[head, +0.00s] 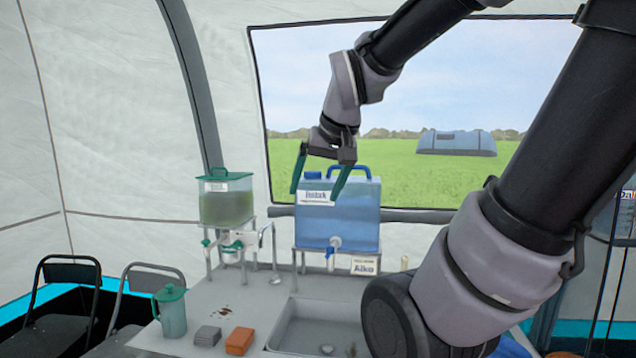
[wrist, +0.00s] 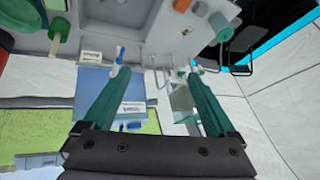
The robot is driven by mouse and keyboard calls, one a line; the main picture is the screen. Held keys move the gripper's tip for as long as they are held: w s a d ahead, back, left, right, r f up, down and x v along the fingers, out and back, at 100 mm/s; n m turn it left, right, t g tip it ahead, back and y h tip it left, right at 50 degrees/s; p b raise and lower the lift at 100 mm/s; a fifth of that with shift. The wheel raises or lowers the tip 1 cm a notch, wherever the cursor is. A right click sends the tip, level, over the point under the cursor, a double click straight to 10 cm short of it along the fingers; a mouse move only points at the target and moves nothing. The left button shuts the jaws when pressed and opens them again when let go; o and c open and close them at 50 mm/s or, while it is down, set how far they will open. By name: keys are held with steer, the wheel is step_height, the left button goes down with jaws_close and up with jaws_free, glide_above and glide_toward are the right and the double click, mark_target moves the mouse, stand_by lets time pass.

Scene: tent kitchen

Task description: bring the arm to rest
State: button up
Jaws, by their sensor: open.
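My gripper (head: 319,190) is open and empty, with its two green fingers spread and pointing down. In the head view it hangs in the air in front of the blue water container (head: 345,212), overlapping its upper left part. The fingers also show in the wrist view (wrist: 158,95), with nothing between them but the scene beyond. My arm reaches in from the upper right and bends down to the gripper. I cannot tell the exact gap between the fingertips and the container.
A green-lidded dispenser (head: 226,203) stands on a rack left of the container. The counter holds a sink (head: 312,330), a green pitcher (head: 171,312), a grey sponge (head: 207,336) and an orange sponge (head: 240,341). Chairs (head: 56,300) stand at the left. The air left of my gripper is free.

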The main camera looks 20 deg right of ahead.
steer(key=shift+m+y, duration=0.5)
steer(key=shift+y, duration=0.2)
steer(key=s, duration=0.1)
steer(key=s+a+r, duration=0.1)
steer(key=s, duration=0.2)
steer(key=shift+a+r, duration=0.2)
